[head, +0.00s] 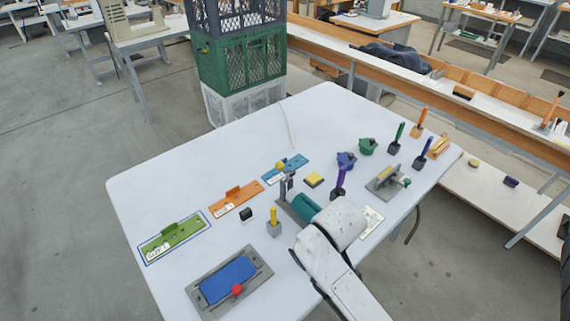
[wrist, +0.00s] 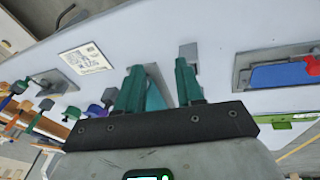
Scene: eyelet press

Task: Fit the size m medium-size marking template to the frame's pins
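The templates are flat plates with raised grips and white labels, in a row along the table's left side. The orange one (head: 235,201) is middle in length and its label seems to read size M. The green one (head: 173,238) is longer and the blue one (head: 287,168) shorter. A grey frame (head: 253,285) holding a blue panel with a red ball sits at the near left; it also shows in the wrist view (wrist: 243,76). Its pins are too small to make out. My gripper (head: 304,206), with teal fingers, is above the table's middle, apart from the templates. In the wrist view (wrist: 159,72) its fingers are spread, with nothing visibly held.
A yellow-handled tool in a grey block (head: 273,225) and a small black-and-white block (head: 246,215) stand between my gripper and the templates. Several coloured tools, a grey fixture (head: 385,180) and a printed card (head: 371,221) are on the right. The table's far left is clear.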

